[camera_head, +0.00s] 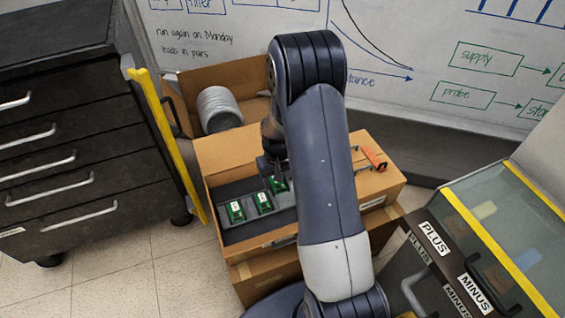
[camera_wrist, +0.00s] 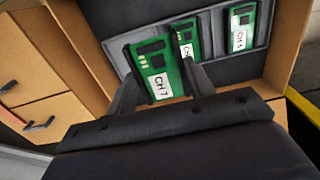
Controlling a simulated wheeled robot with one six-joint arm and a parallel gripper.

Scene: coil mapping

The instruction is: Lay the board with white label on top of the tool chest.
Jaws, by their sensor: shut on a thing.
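A green board with a white label reading CH 7 (camera_wrist: 153,72) is between the fingers of my gripper (camera_wrist: 160,88) in the wrist view. My gripper is shut on it, at or just above the dark drawer. In the head view the held board (camera_head: 279,184) shows partly beside my gripper (camera_head: 272,166). Two similar green boards with white labels (camera_head: 236,211) (camera_head: 263,202) sit in the grey drawer tray; they also show in the wrist view (camera_wrist: 185,43) (camera_wrist: 241,28). The black tool chest (camera_head: 55,28) stands at the left, its visible top bare.
The open drawer belongs to a brown cabinet (camera_head: 235,150), with an orange-handled tool (camera_head: 374,158) on top. A yellow bar (camera_head: 166,140) stands upright along the chest's right side. A box with a pale coil (camera_head: 218,110) is behind. A PLUS/MINUS case (camera_head: 470,250) stands right.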

